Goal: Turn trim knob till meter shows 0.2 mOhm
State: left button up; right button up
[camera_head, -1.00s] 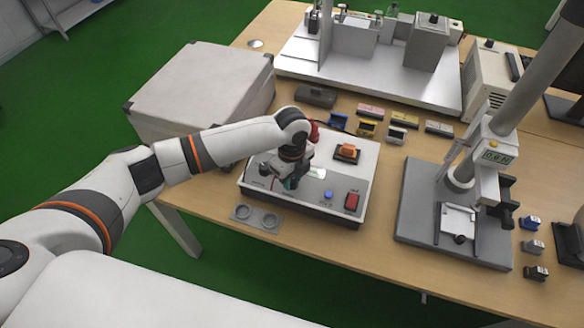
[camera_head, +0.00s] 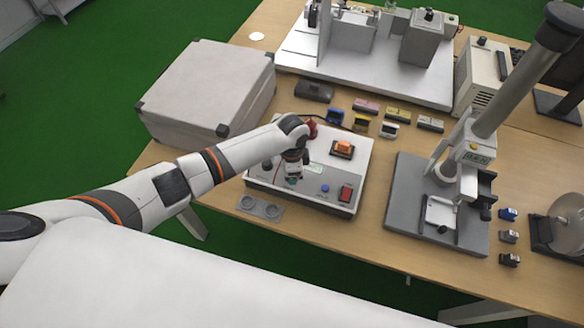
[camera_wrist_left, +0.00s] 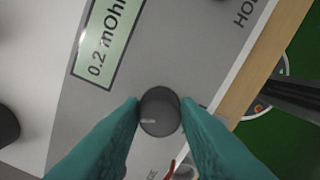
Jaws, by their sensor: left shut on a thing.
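The trim knob (camera_wrist_left: 160,112) is a dark grey round knob with a light pointer mark, seen in the left wrist view. The teal fingers of my left gripper (camera_wrist_left: 160,118) are shut on it from both sides. The meter display (camera_wrist_left: 107,38) beside it is pale green and reads 0.2 mOhm. In the head view the meter box (camera_head: 318,206) is a white case with a grey panel, and my left gripper (camera_head: 292,178) points down onto it, hiding the knob. My right gripper is not in view.
The box also carries an orange part (camera_head: 343,147), a blue button (camera_head: 325,188) and a red switch (camera_head: 346,193). A grey two-ring holder (camera_head: 260,208) lies in front. A press stand (camera_head: 437,215) is to the right, a large white case (camera_head: 208,90) behind left.

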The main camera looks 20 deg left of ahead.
pick_arm(q)
jog(key=shift+r+n+p, duration=0.1)
jog(key=shift+n+p, duration=0.2)
jog(key=shift+n, duration=0.3)
jog(key=o, duration=1)
notch_tip(320, 180, up, 12)
jog(key=shift+f+b, duration=0.1)
jog(key=shift+b, duration=0.85)
